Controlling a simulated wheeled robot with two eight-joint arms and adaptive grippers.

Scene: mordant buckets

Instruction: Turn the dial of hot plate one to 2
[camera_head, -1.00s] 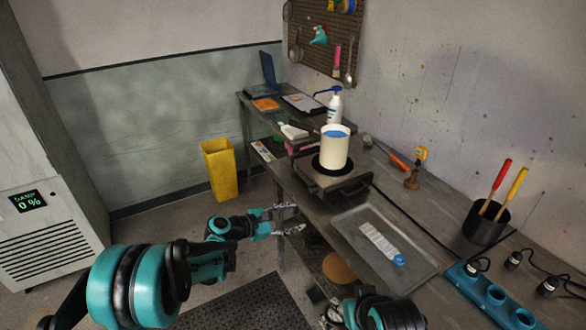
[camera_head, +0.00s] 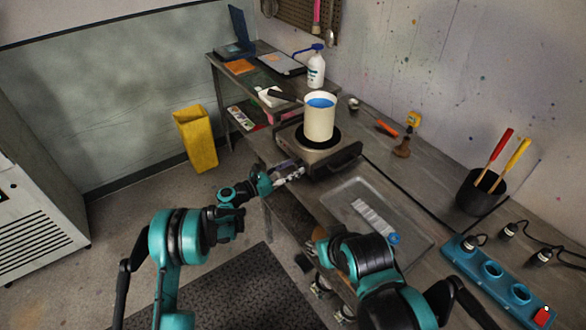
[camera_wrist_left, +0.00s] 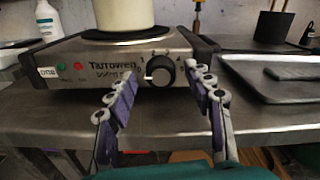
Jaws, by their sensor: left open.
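The hot plate (camera_head: 326,157) stands on the bench with a cream pot (camera_head: 320,122) of blue liquid on its burner. In the left wrist view, its steel front (camera_wrist_left: 92,66) carries a black round dial (camera_wrist_left: 160,71) with numbers around it. A pale mark shows at the dial's lower left; the exact setting is too small to read. My left gripper (camera_head: 290,176) is open in front of the hot plate. In the left wrist view its fingers stand on either side of the dial, apparently without gripping it. My right gripper (camera_head: 325,293) is low by the bench's front edge, partly hidden by its arm.
A metal tray (camera_head: 411,223) lies right of the hot plate. A white bottle (camera_head: 316,70) stands behind it. A black cup (camera_head: 480,194) with tools and a blue rack (camera_head: 467,263) are at the right. A yellow bin (camera_head: 196,140) stands on the floor.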

